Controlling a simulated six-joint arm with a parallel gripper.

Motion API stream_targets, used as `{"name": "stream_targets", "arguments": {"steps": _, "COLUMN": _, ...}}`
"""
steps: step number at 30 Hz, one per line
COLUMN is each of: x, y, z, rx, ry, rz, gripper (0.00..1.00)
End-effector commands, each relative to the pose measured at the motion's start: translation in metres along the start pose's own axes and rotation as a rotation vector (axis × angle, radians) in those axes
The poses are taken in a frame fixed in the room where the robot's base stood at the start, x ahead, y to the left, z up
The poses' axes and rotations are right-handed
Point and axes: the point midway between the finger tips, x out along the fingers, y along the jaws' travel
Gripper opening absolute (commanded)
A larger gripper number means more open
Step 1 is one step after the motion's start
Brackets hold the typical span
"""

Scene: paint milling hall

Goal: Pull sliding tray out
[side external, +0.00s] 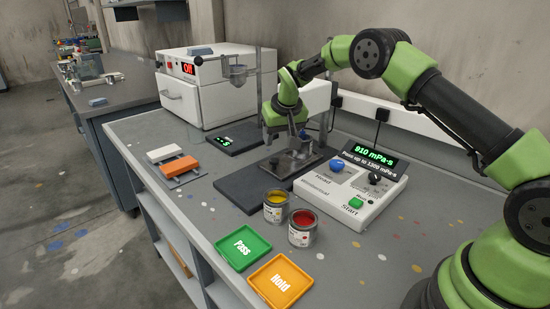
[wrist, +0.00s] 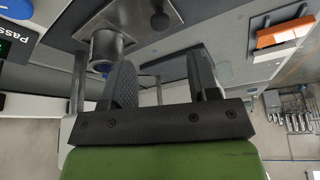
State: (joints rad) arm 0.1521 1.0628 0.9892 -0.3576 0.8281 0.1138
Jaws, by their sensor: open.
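My gripper (side external: 284,138) points down over the stand on the bench, with its fingers apart and nothing seen between them. In the wrist view my gripper (wrist: 162,75) shows two dark ribbed fingers. A metal cup (wrist: 106,46) is close beside the left finger; whether they touch is unclear. A dark flat slab (side external: 245,188) lies in front of the stand's metal plate (side external: 291,163). No part is labelled as the sliding tray, so I cannot tell which it is.
Yellow (side external: 275,213) and red (side external: 302,238) paint cans stand before the control box (side external: 352,203). Green Pass (side external: 242,262) and orange Hold (side external: 278,292) trays lie at the front. An orange block (side external: 175,167) and a white block (side external: 164,153) lie left. The bench's front left is clear.

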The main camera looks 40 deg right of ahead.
Motion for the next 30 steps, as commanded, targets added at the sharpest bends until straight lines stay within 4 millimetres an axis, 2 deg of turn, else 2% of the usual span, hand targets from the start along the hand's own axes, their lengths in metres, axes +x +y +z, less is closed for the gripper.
{"name": "stream_targets", "arguments": {"steps": 12, "x": 0.067, "y": 0.000, "z": 0.002, "rx": 0.001, "ry": -0.001, "rz": -0.001, "gripper": 0.55}}
{"name": "stream_targets", "arguments": {"steps": 21, "x": 0.083, "y": 0.000, "z": 0.000, "rx": 0.001, "ry": 0.001, "rz": 0.000, "gripper": 0.55}}
{"name": "stream_targets", "arguments": {"steps": 30, "x": 0.089, "y": 0.000, "z": 0.001, "rx": 0.001, "ry": 0.000, "rz": -0.001, "gripper": 0.55}}
